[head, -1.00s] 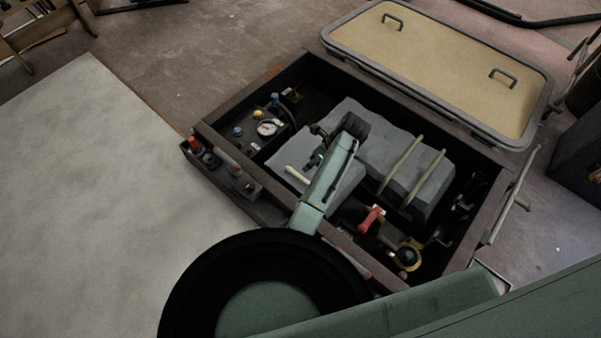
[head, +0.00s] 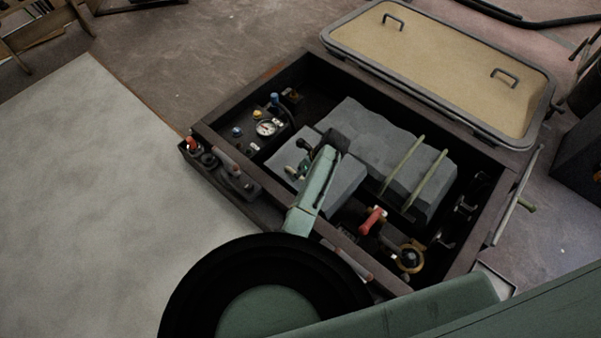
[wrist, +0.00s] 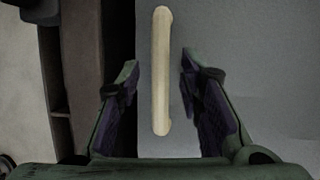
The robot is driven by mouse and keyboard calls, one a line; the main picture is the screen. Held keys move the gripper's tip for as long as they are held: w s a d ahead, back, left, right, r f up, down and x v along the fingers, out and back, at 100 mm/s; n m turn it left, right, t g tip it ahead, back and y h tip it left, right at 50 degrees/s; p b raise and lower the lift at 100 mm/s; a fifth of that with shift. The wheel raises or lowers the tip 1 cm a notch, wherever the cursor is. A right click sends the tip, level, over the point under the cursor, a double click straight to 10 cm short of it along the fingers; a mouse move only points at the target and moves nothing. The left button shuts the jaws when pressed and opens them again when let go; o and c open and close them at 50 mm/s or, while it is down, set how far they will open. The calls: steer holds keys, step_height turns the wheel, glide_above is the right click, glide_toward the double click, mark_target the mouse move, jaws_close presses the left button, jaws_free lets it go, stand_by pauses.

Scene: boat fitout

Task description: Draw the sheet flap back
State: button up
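The grey sheet flap (head: 284,172) lies at the left end of the grey sheet (head: 370,140) inside the open dark hatch. A cream bar-shaped handle (wrist: 161,75) sits on the flap, which also shows in the wrist view (wrist: 245,60). My gripper (head: 303,165) is low over the flap. In the wrist view my gripper (wrist: 160,68) is open, with one finger on each side of the handle and a gap on both sides. In the head view my gripper and wrist hide the handle.
The dark hatch frame (head: 480,237) surrounds the well. A gauge (head: 266,128) and knobs stand left of the flap. A red handle (head: 373,220) and a brass-ringed fitting (head: 409,258) are nearer. Two pale green bars (head: 403,163) cross the sheet. The tan lid (head: 440,65) lies behind.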

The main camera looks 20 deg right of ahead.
jaws_close()
stand_by(0.7)
